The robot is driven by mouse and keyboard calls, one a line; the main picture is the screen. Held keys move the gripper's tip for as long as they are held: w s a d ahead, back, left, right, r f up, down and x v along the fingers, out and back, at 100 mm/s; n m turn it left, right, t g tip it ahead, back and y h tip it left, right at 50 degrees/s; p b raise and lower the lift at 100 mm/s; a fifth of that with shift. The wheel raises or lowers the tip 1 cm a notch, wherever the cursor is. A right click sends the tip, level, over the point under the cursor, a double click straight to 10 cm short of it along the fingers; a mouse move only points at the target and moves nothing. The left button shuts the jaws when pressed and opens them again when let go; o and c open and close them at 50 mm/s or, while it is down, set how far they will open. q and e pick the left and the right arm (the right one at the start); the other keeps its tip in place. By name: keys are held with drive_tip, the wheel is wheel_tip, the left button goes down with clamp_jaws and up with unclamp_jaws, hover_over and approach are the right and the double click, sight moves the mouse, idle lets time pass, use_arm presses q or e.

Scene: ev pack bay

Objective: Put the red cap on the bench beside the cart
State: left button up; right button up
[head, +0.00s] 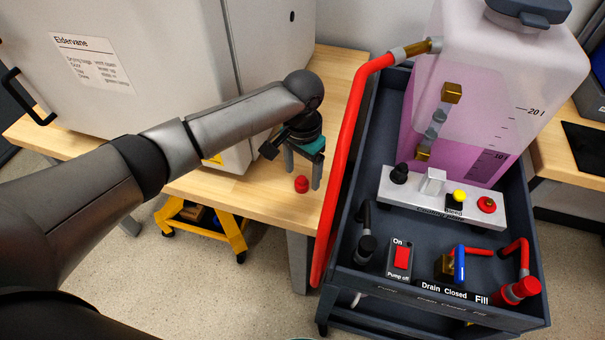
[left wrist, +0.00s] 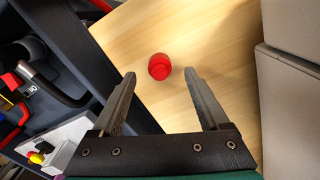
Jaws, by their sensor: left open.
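The red cap (head: 302,184) sits on the wooden bench (head: 262,202), near the bench edge beside the cart (head: 362,285). My left gripper (head: 303,172) is open just above and around the cap's side of the bench, with its fingers pointing down. In the left wrist view the cap (left wrist: 159,67) lies on the bare wood beyond the open fingertips (left wrist: 160,74), nothing between the fingers. The cap looks apart from both fingers. My right gripper is not in view.
A large grey cabinet (head: 130,60) stands on the bench behind and left. The cart carries a tank of pink liquid (head: 470,130), a pump switch (head: 400,258), valves and a second red cap-like end (head: 524,288). A red hose (head: 345,150) runs along the cart's left side.

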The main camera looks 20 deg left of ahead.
sight(303, 178)
use_arm(q)
wheel_tip(303, 178, up, 10)
drive_tip(key=p, duration=0.2)
drive_tip(key=shift+p, duration=0.3)
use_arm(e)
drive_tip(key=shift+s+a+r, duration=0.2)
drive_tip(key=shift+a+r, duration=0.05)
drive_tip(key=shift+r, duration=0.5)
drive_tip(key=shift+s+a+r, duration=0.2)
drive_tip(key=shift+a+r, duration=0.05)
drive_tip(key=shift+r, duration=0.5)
